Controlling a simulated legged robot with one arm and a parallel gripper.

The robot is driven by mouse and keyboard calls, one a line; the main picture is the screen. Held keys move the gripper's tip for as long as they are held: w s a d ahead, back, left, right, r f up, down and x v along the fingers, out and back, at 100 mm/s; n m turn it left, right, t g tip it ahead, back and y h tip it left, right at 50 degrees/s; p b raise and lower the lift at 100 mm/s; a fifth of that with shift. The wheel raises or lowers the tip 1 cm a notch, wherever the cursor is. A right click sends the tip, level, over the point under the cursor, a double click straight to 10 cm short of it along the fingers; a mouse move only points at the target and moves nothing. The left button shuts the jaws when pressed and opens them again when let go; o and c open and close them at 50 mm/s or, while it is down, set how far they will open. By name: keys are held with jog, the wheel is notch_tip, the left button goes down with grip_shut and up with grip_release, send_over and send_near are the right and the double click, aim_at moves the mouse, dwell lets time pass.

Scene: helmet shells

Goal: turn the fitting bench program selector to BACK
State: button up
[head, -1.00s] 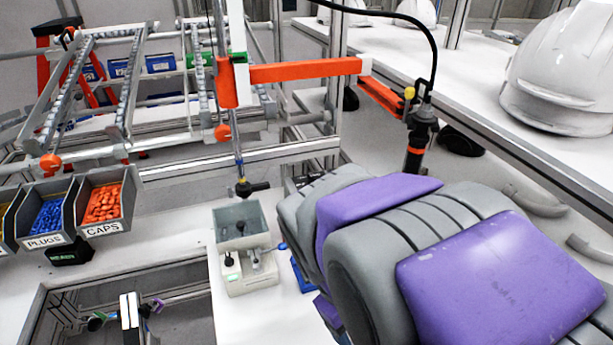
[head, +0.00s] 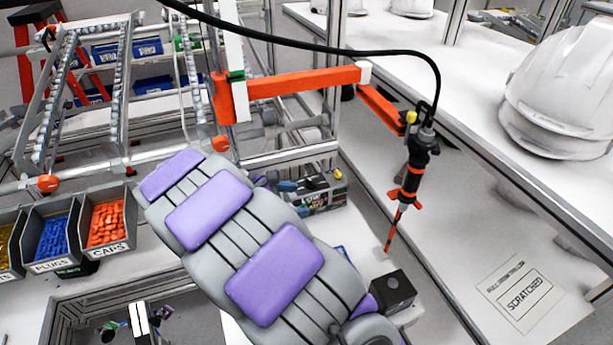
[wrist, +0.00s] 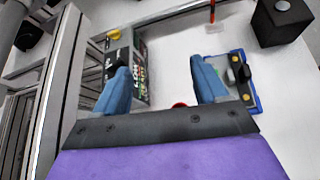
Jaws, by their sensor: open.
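My gripper (wrist: 160,68) is open and empty in the wrist view, its two blue fingers spread apart. A dark control box (wrist: 141,72) with coloured label text, a yellow knob and a black knob (wrist: 115,58) lies just beyond the left finger. The finger partly covers it, and I cannot tell whether they touch. The same box (head: 322,196) shows in the head view, beside a blue fingertip; my arm hides most of the gripper there. A blue-based panel (wrist: 244,80) with black and pale levers stands beyond the right finger. I cannot read BACK or any knob's setting.
A black cube with a round button (head: 392,292) stands right of my arm. A tool hangs from the orange boom (head: 305,80) over the bench. Bins of plugs (head: 52,238) and caps (head: 107,222) stand at left.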

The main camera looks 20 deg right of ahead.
jog(key=w+a+f+n+t+p, duration=0.1)
jog(key=w+a+n+t+p, duration=0.15)
jog(key=w+a+n, duration=0.35)
jog(key=m+b, duration=0.1)
jog(key=b, duration=0.2)
send_near(310, 181)
jog(key=shift+t+h, duration=0.35)
jog(key=shift+h, duration=0.05)
jog(key=x, duration=0.8)
jog(key=shift+s+d+f, duration=0.15)
jog(key=shift+s+f, duration=0.05)
jog(key=shift+f, duration=0.35)
jog(key=c, duration=1.1)
